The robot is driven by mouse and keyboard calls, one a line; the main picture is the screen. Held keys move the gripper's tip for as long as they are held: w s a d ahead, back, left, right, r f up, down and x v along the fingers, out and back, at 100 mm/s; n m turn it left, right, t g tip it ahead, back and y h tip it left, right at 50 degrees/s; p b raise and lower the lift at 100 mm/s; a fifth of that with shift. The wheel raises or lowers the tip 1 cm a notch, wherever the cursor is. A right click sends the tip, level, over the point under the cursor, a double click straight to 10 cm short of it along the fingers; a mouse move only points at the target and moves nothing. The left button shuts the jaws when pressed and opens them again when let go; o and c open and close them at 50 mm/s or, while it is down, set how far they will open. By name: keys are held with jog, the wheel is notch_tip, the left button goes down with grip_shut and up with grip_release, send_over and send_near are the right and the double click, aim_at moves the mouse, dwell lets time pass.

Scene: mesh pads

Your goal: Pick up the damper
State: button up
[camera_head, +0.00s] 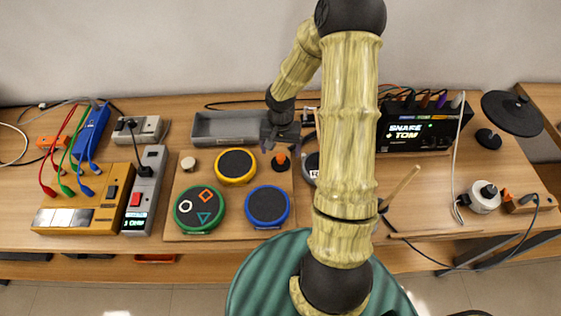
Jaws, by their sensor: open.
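A small orange piece on a dark round base (281,161) sits on the brown board (180,237); it may be the damper, but I cannot tell for sure. My gripper (281,147) is open and points down just above and behind this piece, with nothing seen between its fingers. A small off-white round knob (188,164) lies at the board's back left; it could also be the damper. Round pads stand on the board: a yellow-rimmed one (236,166), a blue one (267,205) and a green one with shapes (199,209).
An empty grey tray (225,128) stands behind the board. A black sound module (418,130) and a wooden stick (400,188) are to the right. Cabled boxes (80,205) fill the left. My arm hides the table right of the pads and part of another pad (310,168).

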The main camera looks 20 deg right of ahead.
aim_at(281, 155)
jog(key=shift+f, duration=2.6)
jog(key=c, duration=1.1)
jog(key=shift+r, duration=0.15)
notch_tip(281, 155, up, 10)
jog(key=shift+f+p, duration=0.1)
jog(key=shift+p, duration=0.2)
